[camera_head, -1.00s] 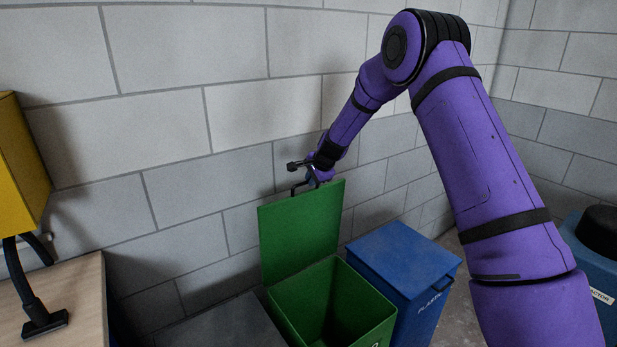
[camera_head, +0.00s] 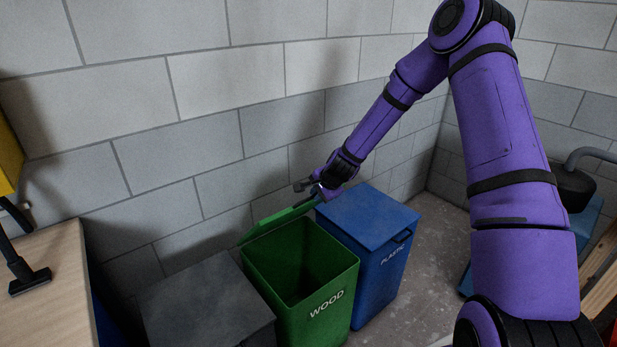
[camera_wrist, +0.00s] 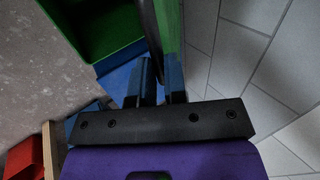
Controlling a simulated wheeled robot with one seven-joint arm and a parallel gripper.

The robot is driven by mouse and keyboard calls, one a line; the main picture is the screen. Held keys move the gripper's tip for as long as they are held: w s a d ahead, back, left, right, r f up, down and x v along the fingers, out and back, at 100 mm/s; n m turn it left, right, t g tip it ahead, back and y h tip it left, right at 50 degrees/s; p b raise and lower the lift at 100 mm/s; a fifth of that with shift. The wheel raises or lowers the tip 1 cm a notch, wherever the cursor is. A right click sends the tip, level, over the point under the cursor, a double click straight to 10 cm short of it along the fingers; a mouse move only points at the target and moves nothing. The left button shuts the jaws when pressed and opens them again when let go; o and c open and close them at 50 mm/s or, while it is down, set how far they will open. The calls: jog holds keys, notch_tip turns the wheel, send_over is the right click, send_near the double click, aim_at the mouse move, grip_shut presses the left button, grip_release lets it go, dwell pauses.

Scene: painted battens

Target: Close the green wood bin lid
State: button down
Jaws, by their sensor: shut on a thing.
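The green wood bin (camera_head: 320,300) stands open, with "WOOD" on its front and its inside visible. Its green lid (camera_head: 278,221) is up at the back edge and shows as a narrow, foreshortened strip. My gripper (camera_head: 312,187) is at the lid's right end. In the wrist view, my gripper's fingers (camera_wrist: 160,88) are shut around the lid's dark bar handle (camera_wrist: 150,32). The green lid (camera_wrist: 172,35) runs right beside the handle, and the bin (camera_wrist: 92,28) shows at the upper left. The handle is mostly hidden in the head view.
A closed blue plastic bin (camera_head: 365,255) stands close at the right. A dark grey bin (camera_head: 205,305) stands at the left. A block wall (camera_head: 215,130) rises behind. A wooden bench (camera_head: 55,290) is at far left. Bare floor (camera_head: 430,265) lies right of the blue bin.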

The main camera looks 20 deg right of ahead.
jog(key=s+d+f+t+y, duration=0.1)
jog(key=s+d+f+t, duration=0.25)
jog(key=s+f, duration=0.95)
notch_tip(320, 180, down, 22)
jog(key=s+d+t+y, duration=0.1)
jog(key=s+t, duration=0.1)
jog(key=t, duration=0.3)
jog(key=shift+d+y, duration=0.15)
jog(key=shift+y, duration=0.15)
jog(key=shift+w+r, duration=0.1)
jog(key=c, duration=1.1)
grip_release()
jog(key=shift+c, duration=0.3)
jog(key=v, duration=1)
jog(key=shift+r, duration=0.25)
